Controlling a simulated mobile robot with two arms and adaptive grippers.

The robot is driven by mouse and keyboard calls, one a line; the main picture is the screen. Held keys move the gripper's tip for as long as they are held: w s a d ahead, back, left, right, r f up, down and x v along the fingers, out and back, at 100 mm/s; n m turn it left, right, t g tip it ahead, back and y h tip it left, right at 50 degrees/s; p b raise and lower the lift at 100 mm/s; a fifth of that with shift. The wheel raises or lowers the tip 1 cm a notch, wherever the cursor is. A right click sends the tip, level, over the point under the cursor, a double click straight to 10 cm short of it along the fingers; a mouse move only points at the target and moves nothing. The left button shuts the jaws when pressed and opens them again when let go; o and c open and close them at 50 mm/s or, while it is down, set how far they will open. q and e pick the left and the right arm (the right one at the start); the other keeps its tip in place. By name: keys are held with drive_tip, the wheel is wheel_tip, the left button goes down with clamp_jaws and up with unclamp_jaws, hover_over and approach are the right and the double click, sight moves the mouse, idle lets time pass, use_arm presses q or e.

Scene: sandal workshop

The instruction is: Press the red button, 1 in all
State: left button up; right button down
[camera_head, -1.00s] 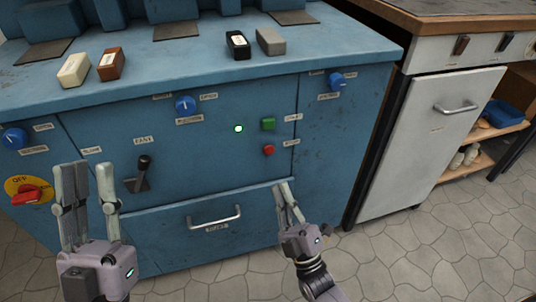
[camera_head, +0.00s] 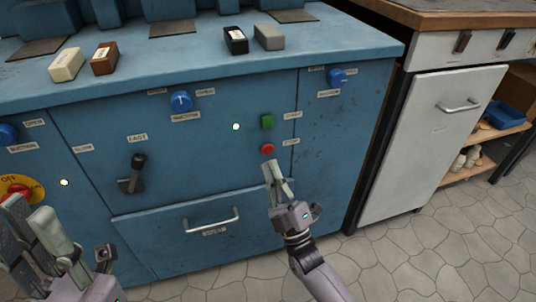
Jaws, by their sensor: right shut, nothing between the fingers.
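A lit white lamp (camera_head: 236,127) is left of the green button. A black lever (camera_head: 136,172), blue knobs (camera_head: 181,101) and a drawer handle (camera_head: 211,221) stick out of the panel. Several small blocks lie on the machine top. A white cabinet (camera_head: 431,140) stands at right.

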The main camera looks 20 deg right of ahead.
sight(267, 149)
drive_tip(key=shift+w, duration=1.1)
idle(0.6)
drive_tip(key=shift+w+b, duration=0.3)
drive_tip(key=shift+w, duration=0.1)
drive_tip(key=shift+w, duration=0.45)
idle(0.5)
drive_tip(key=shift+r, duration=0.1)
drive_tip(key=shift+s+p, duration=0.35)
drive_tip(key=shift+s, duration=0.55)
